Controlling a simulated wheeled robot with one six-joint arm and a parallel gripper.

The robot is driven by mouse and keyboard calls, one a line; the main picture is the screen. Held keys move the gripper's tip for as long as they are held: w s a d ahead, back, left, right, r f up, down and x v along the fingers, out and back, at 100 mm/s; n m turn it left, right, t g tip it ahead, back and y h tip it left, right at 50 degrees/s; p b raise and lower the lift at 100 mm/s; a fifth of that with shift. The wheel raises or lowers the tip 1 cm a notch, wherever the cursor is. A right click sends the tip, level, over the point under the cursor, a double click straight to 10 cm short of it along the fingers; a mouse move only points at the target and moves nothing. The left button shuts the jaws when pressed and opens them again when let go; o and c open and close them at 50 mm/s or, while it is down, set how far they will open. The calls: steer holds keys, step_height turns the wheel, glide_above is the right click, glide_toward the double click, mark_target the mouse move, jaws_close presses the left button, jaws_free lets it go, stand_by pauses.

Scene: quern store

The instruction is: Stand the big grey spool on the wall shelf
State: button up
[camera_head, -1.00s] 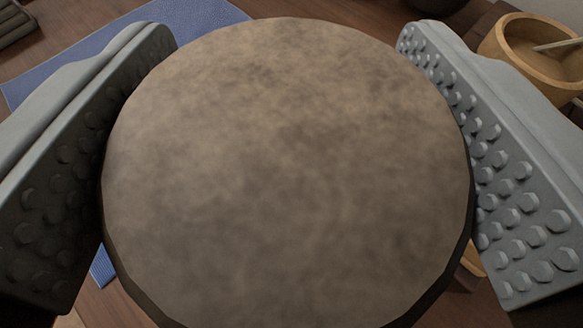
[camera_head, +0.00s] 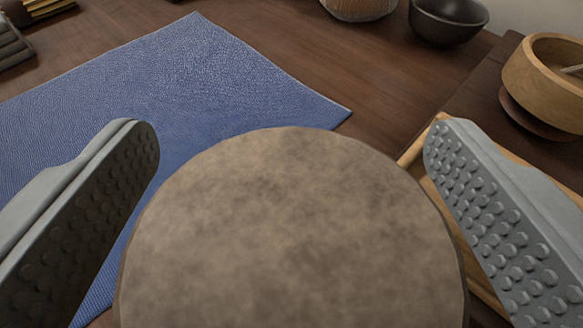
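The big grey spool (camera_head: 295,230) shows only its round, mottled grey-brown end face, at the bottom middle of the view. Its lower part is cut off by the frame edge, and what it rests on is hidden. My gripper (camera_head: 292,145) is open, with one studded grey finger on each side of the spool. A gap shows between the spool and each finger. No wall shelf can be made out in view.
A blue mat (camera_head: 220,85) lies on the dark wooden surface (camera_head: 330,60) at left. A pale wooden tray (camera_head: 412,155) lies partly behind the right finger. A wooden bowl (camera_head: 535,85) stands at right, a dark bowl (camera_head: 448,22) at the back.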

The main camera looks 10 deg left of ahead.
steer(key=shift+r, duration=0.1)
steer(key=shift+s+r, duration=0.15)
steer(key=shift+s, duration=0.05)
steer(key=v, duration=1.1)
steer(key=shift+s, duration=0.3)
steer(key=shift+d+r, duration=0.1)
